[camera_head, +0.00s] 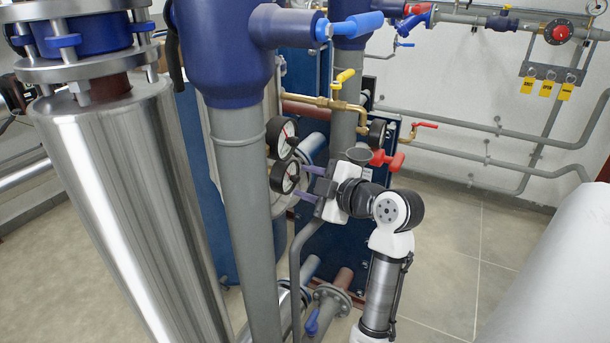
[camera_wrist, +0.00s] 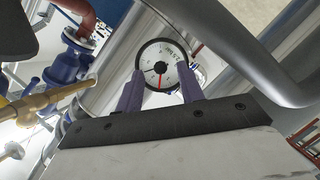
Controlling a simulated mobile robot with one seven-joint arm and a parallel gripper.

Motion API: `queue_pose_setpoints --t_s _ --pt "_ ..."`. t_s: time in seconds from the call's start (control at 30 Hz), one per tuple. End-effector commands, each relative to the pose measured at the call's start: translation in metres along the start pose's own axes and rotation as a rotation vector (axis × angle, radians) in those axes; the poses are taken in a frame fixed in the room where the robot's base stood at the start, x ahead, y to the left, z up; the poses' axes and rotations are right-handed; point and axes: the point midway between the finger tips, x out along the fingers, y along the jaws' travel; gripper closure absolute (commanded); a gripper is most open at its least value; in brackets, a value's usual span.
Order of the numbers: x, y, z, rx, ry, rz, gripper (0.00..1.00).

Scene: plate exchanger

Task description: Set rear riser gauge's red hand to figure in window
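Two white-faced, black-rimmed gauges sit one above the other beside the grey pipe in the head view: an upper gauge (camera_head: 286,138) and a lower gauge (camera_head: 285,177). I cannot tell for certain which one the task names. My gripper (camera_head: 299,180) points left at the lower gauge, with its two purple fingers apart. In the wrist view a gauge dial (camera_wrist: 162,62) shows between the fingertips of my gripper (camera_wrist: 160,70). Its red hand points down and a dark hand points toward the left. Fingertip contact with the rim is unclear. I cannot read any figure in a window.
A third gauge (camera_head: 377,133) sits by a brass pipe with a yellow-handled valve (camera_head: 345,77). A thick grey pipe (camera_head: 243,190) stands left of the gauges. Yellow tags (camera_head: 546,88) hang on the back wall.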

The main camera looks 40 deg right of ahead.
Motion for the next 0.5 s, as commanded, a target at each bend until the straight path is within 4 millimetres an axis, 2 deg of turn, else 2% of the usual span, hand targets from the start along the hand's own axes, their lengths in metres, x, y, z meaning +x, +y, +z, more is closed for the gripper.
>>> queue_pose_setpoints --t_s 0.13,0.43,0.5 --pt "0.0104 -0.0003 -0.0004 0.001 0.001 -0.002 0.62" --pt "0.0122 -0.0008 0.0002 0.001 0.0 -0.001 0.62" --pt "0.0121 -0.0008 0.0002 0.001 0.0 -0.001 0.71"
